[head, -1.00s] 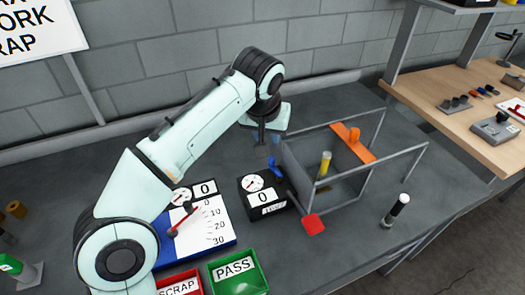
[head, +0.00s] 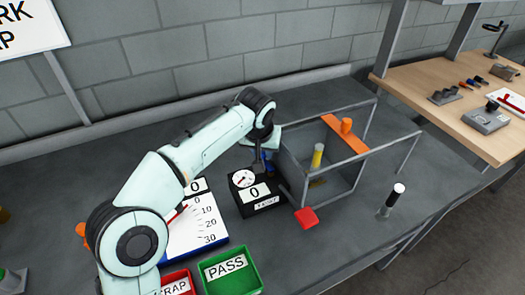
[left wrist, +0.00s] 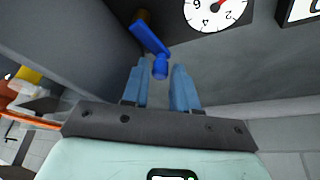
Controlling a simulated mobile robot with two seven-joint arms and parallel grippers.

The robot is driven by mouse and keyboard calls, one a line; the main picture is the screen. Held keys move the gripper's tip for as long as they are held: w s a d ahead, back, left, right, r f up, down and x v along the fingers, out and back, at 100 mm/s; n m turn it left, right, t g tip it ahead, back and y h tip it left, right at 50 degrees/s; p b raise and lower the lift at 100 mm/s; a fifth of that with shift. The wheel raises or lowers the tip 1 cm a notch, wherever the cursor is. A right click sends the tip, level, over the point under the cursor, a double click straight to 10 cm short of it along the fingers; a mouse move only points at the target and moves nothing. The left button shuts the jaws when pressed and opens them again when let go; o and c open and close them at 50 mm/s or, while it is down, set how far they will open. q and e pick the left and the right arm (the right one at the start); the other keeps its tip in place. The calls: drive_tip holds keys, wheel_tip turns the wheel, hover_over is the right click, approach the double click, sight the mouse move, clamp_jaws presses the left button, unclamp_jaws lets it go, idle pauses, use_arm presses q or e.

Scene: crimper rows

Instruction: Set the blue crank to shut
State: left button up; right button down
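The blue crank (head: 266,164) is on the side of a black gauge box (head: 262,209) in the head view, partly hidden by my left arm. In the left wrist view the blue crank (left wrist: 150,38) slants down to a round knob at its end. My left gripper (left wrist: 166,72) is open, its two blue fingers apart. The knob appears at the gap between the fingertips; I cannot tell whether they touch it. In the head view the gripper's fingers are mostly hidden. My right gripper is not in view.
A metal frame with an orange bar (head: 344,138) and a red pad (head: 306,218) stands close right of the gauge box. A yellow cylinder (head: 318,157) is inside it. A green PASS bin (head: 232,271) and a scale board (head: 196,228) are in front. A black-and-white cylinder (head: 393,200) stands right.

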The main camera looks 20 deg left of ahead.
use_arm(q)
clamp_jaws()
drive_tip(key=shift+w+d+r+m+p, duration=0.15)
drive_tip(key=shift+m+p, duration=0.35)
drive_tip(key=shift+p, duration=0.35)
drive_tip(key=shift+w+m+h+p, duration=0.15)
drive_tip(key=shift+m+h+p, duration=0.15)
drive_tip(key=shift+m+h, duration=0.1)
unclamp_jaws()
